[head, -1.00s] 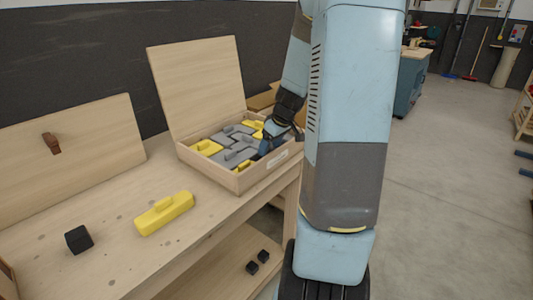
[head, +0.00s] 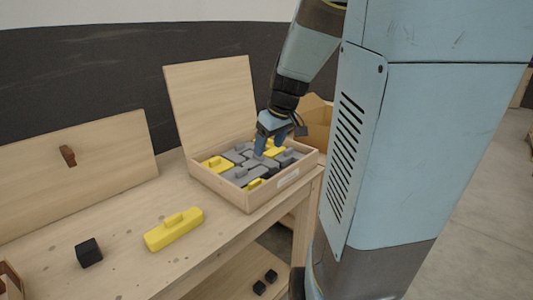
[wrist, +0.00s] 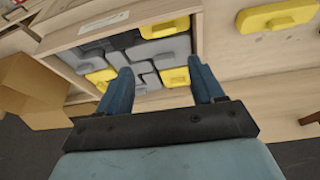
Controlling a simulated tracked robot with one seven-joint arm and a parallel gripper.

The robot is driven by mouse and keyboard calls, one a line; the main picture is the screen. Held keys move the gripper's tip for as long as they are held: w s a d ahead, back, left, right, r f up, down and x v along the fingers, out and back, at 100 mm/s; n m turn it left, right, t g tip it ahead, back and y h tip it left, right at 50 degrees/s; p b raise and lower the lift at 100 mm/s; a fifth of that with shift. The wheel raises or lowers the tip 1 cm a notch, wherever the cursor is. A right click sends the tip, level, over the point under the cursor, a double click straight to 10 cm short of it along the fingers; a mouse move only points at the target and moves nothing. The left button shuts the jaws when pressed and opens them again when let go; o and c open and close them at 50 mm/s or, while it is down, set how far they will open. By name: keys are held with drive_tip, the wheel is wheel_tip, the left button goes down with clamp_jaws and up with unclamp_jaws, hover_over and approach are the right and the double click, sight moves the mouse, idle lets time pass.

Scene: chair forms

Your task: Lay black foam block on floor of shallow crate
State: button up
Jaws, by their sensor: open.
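The shallow wooden crate (head: 248,203) stands on the bench with its lid raised, holding grey and yellow foam pieces. A dark patch (head: 271,170) shows among them near the right front; the wrist view shows a dark area (wrist: 125,41) near the crate wall. I cannot tell whether this is a black foam block or a gap. A black cube (head: 88,253) lies on the bench at left front. My gripper (head: 264,148) is over the crate, pointing down, and hides some pieces. In the wrist view my gripper (wrist: 164,72) has its fingers apart, with nothing clearly held.
A yellow block with a raised grip (head: 173,230) lies on the bench left of the crate. A cardboard box (head: 317,120) is behind the crate at right. A wooden panel (head: 75,170) stands along the back.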

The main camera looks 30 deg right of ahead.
drive_tip(key=s+a+r+m, duration=0.1)
drive_tip(key=s+a+r, duration=0.1)
drive_tip(key=s, duration=0.3)
drive_tip(key=s+a+r+m+t, duration=0.1)
drive_tip(key=s+a+r, duration=0.1)
drive_tip(key=s+a, duration=0.2)
drive_tip(key=s+a+r+m, duration=0.1)
drive_tip(key=s+a+r, duration=0.1)
drive_tip(key=s, duration=0.5)
drive_tip(key=shift+a+r+h, duration=0.3)
drive_tip(key=shift+a+h, duration=0.1)
drive_tip(key=shift+a, duration=0.5)
